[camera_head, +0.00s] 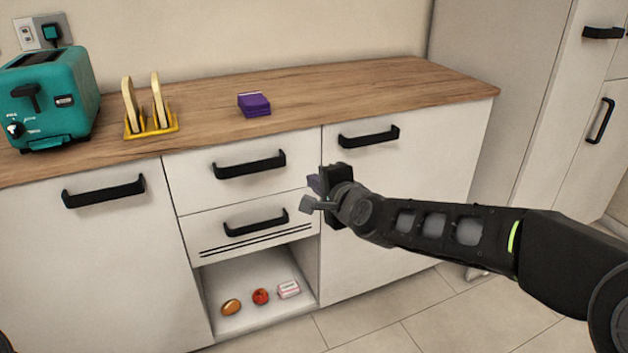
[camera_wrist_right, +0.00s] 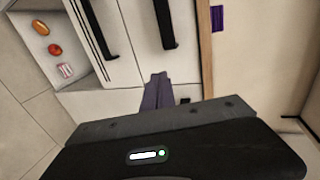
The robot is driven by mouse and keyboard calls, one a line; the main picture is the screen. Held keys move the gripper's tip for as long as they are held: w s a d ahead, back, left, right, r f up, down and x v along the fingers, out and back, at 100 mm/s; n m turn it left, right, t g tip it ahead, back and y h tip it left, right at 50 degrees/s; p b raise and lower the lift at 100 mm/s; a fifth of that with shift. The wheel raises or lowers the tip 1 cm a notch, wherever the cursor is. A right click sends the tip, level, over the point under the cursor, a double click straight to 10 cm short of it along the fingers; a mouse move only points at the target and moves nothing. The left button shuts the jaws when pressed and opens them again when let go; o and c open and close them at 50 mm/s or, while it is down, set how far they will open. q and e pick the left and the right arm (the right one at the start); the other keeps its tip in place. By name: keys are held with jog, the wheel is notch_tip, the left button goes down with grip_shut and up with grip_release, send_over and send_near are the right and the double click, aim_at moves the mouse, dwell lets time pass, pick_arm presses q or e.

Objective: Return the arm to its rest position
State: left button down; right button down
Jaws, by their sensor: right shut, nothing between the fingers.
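My right arm comes in from the right in the head view and holds its gripper (camera_head: 311,193) out in front of the white cabinet, near the drawer handles. Its purple-grey fingers (camera_wrist_right: 157,92) are together and empty in the right wrist view. I cannot tell how far the fingertips are from the drawer fronts. My left gripper is not in view.
A wooden counter (camera_head: 345,95) carries a teal toaster (camera_head: 60,95), a yellow rack (camera_head: 150,126) with bread slices and a purple box (camera_head: 254,104). Black handles (camera_head: 250,164) stick out from closed fronts. An open cubby (camera_head: 245,319) holds several small items. Floor at right is clear.

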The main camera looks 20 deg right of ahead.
dwell(0.3)
